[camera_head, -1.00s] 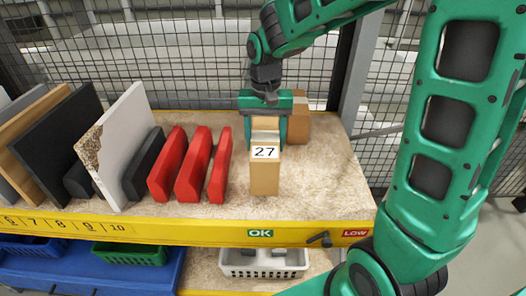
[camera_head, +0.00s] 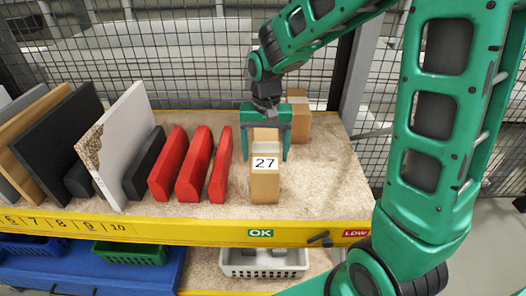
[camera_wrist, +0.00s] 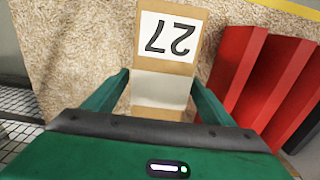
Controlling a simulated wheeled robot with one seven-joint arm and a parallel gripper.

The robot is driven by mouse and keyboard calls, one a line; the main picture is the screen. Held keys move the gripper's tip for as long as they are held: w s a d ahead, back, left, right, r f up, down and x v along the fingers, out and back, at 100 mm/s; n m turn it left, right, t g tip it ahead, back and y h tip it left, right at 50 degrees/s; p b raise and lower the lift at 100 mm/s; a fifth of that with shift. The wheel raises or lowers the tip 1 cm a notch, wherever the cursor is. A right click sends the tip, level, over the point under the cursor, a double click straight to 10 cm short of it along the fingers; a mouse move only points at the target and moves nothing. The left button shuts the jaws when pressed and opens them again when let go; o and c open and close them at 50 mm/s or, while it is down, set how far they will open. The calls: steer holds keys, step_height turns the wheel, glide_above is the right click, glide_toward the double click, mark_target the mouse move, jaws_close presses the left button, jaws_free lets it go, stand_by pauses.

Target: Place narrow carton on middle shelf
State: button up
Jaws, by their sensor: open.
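The narrow brown carton (camera_head: 265,188) with a white "27" label stands on the speckled shelf board (camera_head: 325,190), near its front edge and right of the red dividers. My gripper (camera_head: 264,156) is above and behind it, open, with one finger on each side of the carton. In the wrist view the carton (camera_wrist: 163,58) lies between the two spread fingertips (camera_wrist: 160,80), with small gaps showing at its sides. The carton's underside is hidden.
Red dividers (camera_head: 192,166) stand close to the left, then a white panel (camera_head: 118,145) and dark panels. Another brown carton (camera_head: 299,120) stands behind to the right. A yellow front rail (camera_head: 200,232) edges the shelf. A white basket (camera_head: 264,262) sits below. Board at right is clear.

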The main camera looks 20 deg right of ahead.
steer(key=shift+r, duration=0.1)
step_height(320, 180, up, 11)
steer(key=shift+r, duration=0.5)
stand_by(0.4)
